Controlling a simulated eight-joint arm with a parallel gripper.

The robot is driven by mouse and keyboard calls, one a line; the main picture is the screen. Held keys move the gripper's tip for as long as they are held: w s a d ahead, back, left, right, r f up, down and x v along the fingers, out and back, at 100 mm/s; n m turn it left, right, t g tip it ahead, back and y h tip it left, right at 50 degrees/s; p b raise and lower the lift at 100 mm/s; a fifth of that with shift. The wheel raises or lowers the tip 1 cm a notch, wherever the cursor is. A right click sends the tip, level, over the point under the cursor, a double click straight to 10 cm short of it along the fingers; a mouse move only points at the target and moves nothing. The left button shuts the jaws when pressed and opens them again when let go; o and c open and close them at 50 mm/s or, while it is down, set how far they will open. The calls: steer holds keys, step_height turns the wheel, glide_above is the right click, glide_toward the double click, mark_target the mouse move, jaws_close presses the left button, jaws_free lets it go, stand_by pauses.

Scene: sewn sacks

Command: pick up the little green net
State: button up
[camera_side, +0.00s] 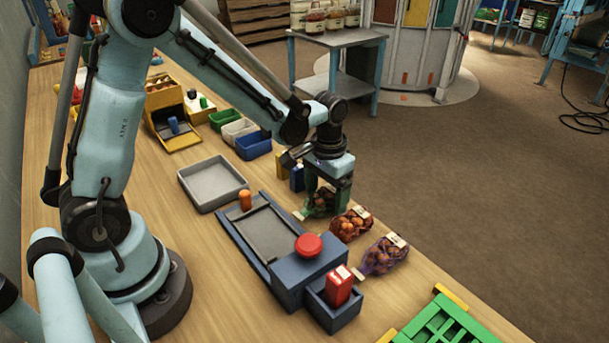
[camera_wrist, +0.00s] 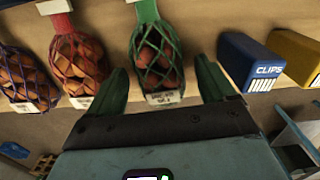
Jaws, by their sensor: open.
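The little green net (camera_wrist: 158,62) is a green mesh sack of brownish round items with a white label, between my gripper's fingers in the wrist view. In the side view the green net (camera_side: 318,204) lies on the bench below my gripper, partly hidden by it. My gripper (camera_wrist: 163,82) is open, with one green finger on each side of the net. In the side view my gripper (camera_side: 326,192) points down over it. I cannot tell whether the fingers touch the net.
A red net (camera_side: 350,224) and a purple net (camera_side: 384,254) lie in a row beside the green one. The blue CLIPS box (camera_wrist: 250,62) and a yellow box (camera_wrist: 297,55) stand on its other side. A blue machine with a red button (camera_side: 308,245) is close by.

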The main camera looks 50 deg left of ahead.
steer(key=c, duration=1.2)
steer(key=shift+r, duration=0.1)
